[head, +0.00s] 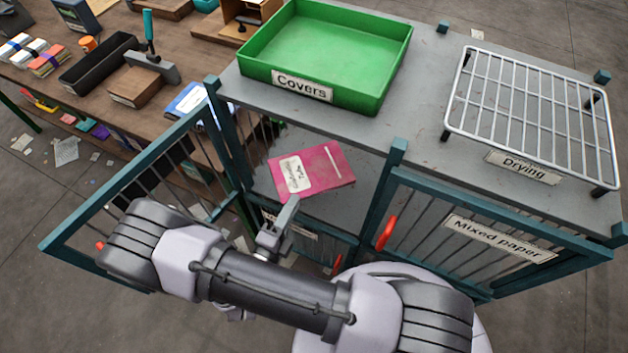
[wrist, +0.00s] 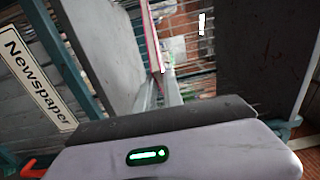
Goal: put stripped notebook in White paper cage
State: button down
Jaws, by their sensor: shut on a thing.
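A pink notebook (head: 318,170) with a white label on its face is in the mouth of an open barred cage (head: 228,150) in the head view. My gripper (head: 284,212) is shut on the notebook's near edge. In the wrist view the notebook shows edge-on as a thin pink strip (wrist: 153,38) between the fingers (wrist: 166,92). The cage door (head: 125,180) stands swung open to the left. No White paper label is readable. I cannot tell whether the notebook touches the cage floor.
A Mixed paper cage (head: 400,225) with a red handle stands right, its door closed. A Newspaper sign (wrist: 38,78) shows in the wrist view. On top are a green Covers tray (head: 255,72) and a Drying rack (head: 452,100). A cluttered wooden bench (head: 60,95) lies left.

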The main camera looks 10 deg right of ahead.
notch_tip(320, 180, down, 9)
jog(key=b, duration=0.4)
jog(key=shift+s+a+f, duration=0.2)
jog(key=shift+s, duration=0.05)
jog(key=shift+f, duration=0.2)
jog(key=c, duration=1.5)
grip_release()
